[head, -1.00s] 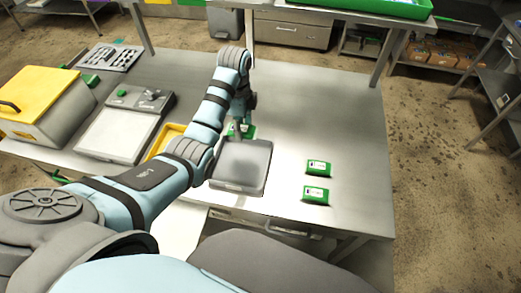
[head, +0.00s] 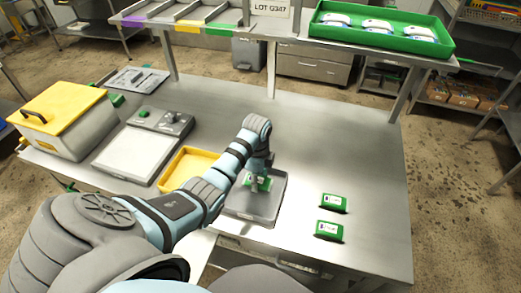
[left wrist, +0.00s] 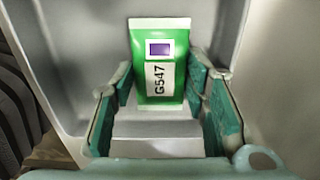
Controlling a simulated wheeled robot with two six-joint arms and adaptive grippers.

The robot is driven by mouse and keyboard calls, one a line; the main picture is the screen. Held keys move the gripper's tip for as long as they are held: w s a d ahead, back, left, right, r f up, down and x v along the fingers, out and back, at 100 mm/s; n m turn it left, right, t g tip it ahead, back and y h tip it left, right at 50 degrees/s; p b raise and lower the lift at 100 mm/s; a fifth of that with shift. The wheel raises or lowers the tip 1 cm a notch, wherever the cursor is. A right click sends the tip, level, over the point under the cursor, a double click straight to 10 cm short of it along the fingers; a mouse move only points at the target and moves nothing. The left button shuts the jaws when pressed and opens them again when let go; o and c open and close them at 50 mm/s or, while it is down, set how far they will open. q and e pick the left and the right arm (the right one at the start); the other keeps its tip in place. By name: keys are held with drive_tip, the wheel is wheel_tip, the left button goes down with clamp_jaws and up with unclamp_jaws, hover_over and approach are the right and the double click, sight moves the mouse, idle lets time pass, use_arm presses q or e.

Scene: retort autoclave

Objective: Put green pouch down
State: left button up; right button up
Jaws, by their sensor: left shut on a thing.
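A green pouch (head: 264,183) is between the fingers of my left gripper (head: 257,184), at the grey tray (head: 243,211). The gripper is shut on it. In the left wrist view the pouch (left wrist: 162,45) has a white G547 label and a purple square. Gripper fingers (left wrist: 163,85) flank its lower part, with pale grey tray surface around it. I cannot tell whether the pouch touches the tray floor. Two other green pouches, a far one (head: 333,203) and a near one (head: 329,231), lie flat on the table to the right. My right gripper is not in view.
Left of the grey tray are a yellow tray (head: 187,168), a scale (head: 128,155) and a yellow-lidded box (head: 62,120). A shelf behind holds a green tray (head: 443,52) with white packs. The steel table (head: 350,140) is clear behind the loose pouches.

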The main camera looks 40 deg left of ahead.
use_arm(q)
drive_tip(key=shift+f, duration=0.5)
drive_tip(key=shift+c, duration=0.6)
drive_tip(key=shift+f, duration=0.1)
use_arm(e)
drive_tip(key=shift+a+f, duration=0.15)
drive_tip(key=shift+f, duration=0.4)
use_arm(q)
drive_tip(key=o, duration=1.4)
drive_tip(key=shift+c, duration=0.2)
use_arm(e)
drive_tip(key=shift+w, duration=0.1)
use_arm(q)
drive_tip(key=shift+p, duration=0.3)
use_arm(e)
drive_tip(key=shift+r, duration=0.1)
